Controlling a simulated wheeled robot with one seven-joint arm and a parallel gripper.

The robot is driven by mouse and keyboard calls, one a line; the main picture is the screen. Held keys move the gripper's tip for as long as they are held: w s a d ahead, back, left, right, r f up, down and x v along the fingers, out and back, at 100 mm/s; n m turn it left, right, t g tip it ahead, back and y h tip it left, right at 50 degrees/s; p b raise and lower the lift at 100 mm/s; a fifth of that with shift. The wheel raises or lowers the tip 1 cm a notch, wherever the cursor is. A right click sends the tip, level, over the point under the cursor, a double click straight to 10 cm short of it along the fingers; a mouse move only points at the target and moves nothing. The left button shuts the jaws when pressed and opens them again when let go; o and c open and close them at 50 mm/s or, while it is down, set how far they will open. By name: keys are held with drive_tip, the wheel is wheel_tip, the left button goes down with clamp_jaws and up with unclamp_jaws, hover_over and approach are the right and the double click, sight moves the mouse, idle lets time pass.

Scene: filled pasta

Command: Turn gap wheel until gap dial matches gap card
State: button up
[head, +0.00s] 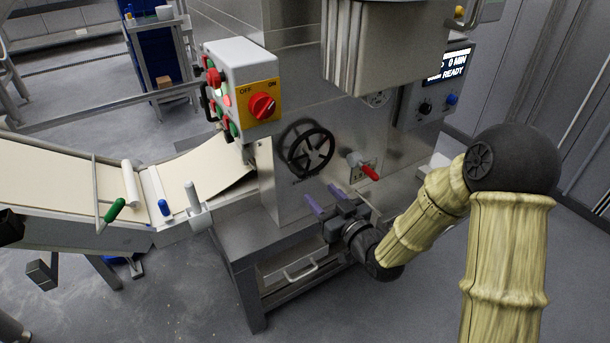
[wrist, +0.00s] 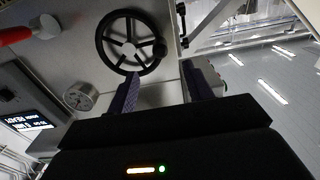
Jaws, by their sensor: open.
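The gap wheel (head: 291,156) is a black spoked handwheel on the machine's steel front, below the control box. In the wrist view the wheel (wrist: 104,28) is upper left of centre, with a dark knob (wrist: 160,49) at its rim. My gripper (head: 324,198) is open and empty, with purple fingers, in front of and below the wheel. In the wrist view my gripper (wrist: 158,74) has its left finger overlapping the lower wheel; I see no grip. A round dial (wrist: 80,96) shows there, its reading too small to tell. I cannot make out the gap card.
A red-handled lever (head: 369,172) sticks out right of the wheel. The control box (head: 240,75) with a red rotary switch overhangs at upper left. A conveyor with a dough sheet (head: 215,165) runs in from the left. A lit READY screen (head: 455,66) is at upper right.

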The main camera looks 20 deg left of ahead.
sight(304, 177)
drive_tip(key=p+x, duration=0.1)
drive_tip(key=x, duration=0.4)
drive_tip(key=shift+w+a, duration=0.3)
drive_tip(key=shift+x, duration=2.75)
